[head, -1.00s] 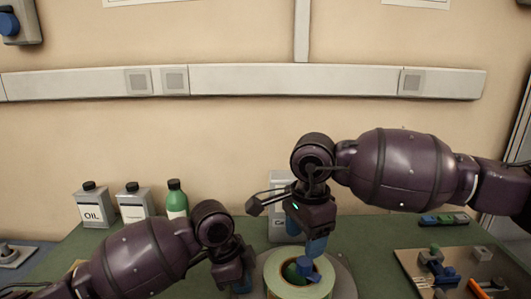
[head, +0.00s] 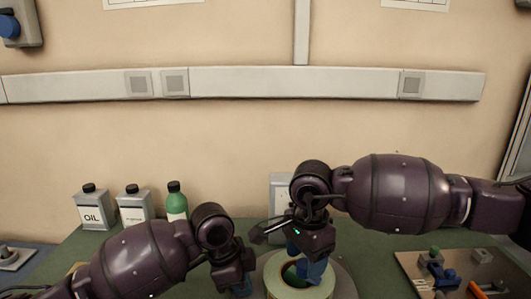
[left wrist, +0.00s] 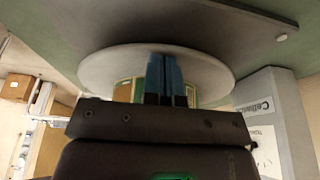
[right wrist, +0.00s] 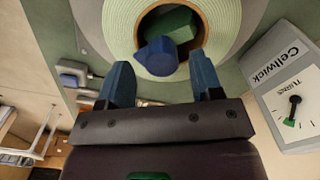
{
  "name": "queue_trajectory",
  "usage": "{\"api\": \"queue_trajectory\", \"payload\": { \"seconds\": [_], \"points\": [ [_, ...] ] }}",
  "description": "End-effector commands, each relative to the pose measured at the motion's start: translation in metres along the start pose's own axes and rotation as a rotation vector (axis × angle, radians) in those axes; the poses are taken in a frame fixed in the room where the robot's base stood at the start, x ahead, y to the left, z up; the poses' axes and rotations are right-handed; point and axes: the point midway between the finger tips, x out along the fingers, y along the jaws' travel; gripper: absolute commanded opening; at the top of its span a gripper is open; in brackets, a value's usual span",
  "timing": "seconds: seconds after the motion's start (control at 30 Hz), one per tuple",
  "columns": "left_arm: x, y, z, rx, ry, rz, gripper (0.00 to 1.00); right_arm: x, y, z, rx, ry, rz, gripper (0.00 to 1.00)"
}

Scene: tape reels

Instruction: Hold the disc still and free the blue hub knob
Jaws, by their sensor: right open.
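The grey disc (head: 345,284) lies on the green table and carries a pale green tape reel (head: 273,280). The blue hub knob (right wrist: 156,57) stands in the reel's centre beside a green part; in the head view my right gripper largely covers it. My right gripper (right wrist: 163,76) is open, its blue fingers pointing at the reel, with the knob just beyond and between the fingertips. It also shows above the reel in the head view (head: 305,262). My left gripper (left wrist: 165,58) has its fingers together at the edge of the disc (left wrist: 105,72); whether they touch it is unclear.
A grey Cellwick box (right wrist: 285,85) with a dial stands close behind the disc. Two oil cans (head: 92,208) and a green bottle (head: 176,202) stand at the back left. A board with tools (head: 410,264) lies at the right.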

Motion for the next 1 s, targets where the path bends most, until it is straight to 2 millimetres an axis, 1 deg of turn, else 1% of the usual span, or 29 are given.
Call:
{"api": "queue_trajectory", "payload": {
  "seconds": [0.03,0.17,0.27,1.0],
  "points": [
    [0.0099,0.0032,0.0040,-0.004,-0.008,0.016,0.00,0.0037,-0.0002,0.0000,0.000,-0.002,0.004,0.60],
    [0.0100,0.0032,0.0040,-0.004,-0.008,0.016,0.00,0.0036,-0.0002,0.0000,0.010,-0.002,0.004,0.60],
    [0.0100,0.0031,0.0041,-0.005,-0.008,0.016,0.00,0.0036,-0.0002,0.0001,0.072,-0.003,0.004,0.60],
    [0.0101,0.0031,0.0042,-0.005,-0.008,0.016,0.00,0.0037,-0.0003,0.0002,0.837,-0.001,0.005,0.60]
  ]
}}
